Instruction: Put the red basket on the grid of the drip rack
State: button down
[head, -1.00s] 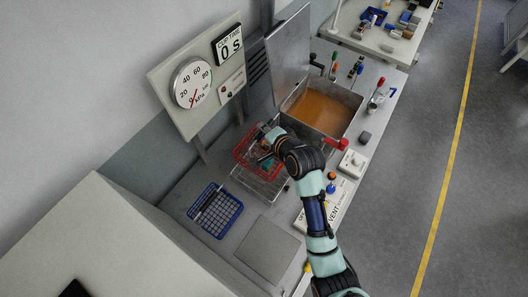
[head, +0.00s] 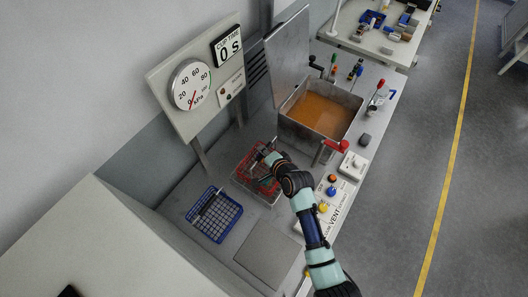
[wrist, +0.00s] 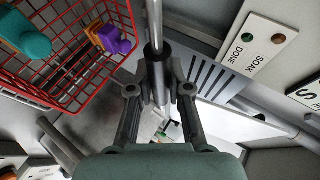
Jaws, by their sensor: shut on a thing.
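The red basket (head: 244,168) is a wire basket over the drip rack (head: 255,197) in the head view; I cannot tell whether it touches the grid. Most of the rack is hidden beneath it. My gripper (head: 266,153) is above the basket. In the wrist view my gripper (wrist: 157,88) is shut on a grey bar, which looks like the basket's handle. The red basket (wrist: 75,84) fills the upper left there, with teal, purple and orange parts inside.
A blue wire basket (head: 215,213) stands on the bench to the left. An open tank (head: 322,112) of orange liquid, its lid raised, is behind to the right. A control box (head: 352,165) and buttons line the right edge. A flat grey plate (head: 267,255) lies in front.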

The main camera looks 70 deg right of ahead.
jog(key=shift+f, duration=0.1)
jog(key=c, duration=1.1)
grip_release()
jog(key=shift+r, duration=0.25)
jog(key=v, duration=1.2)
jog(key=shift+f+p, duration=0.2)
jog(key=shift+p, duration=0.2)
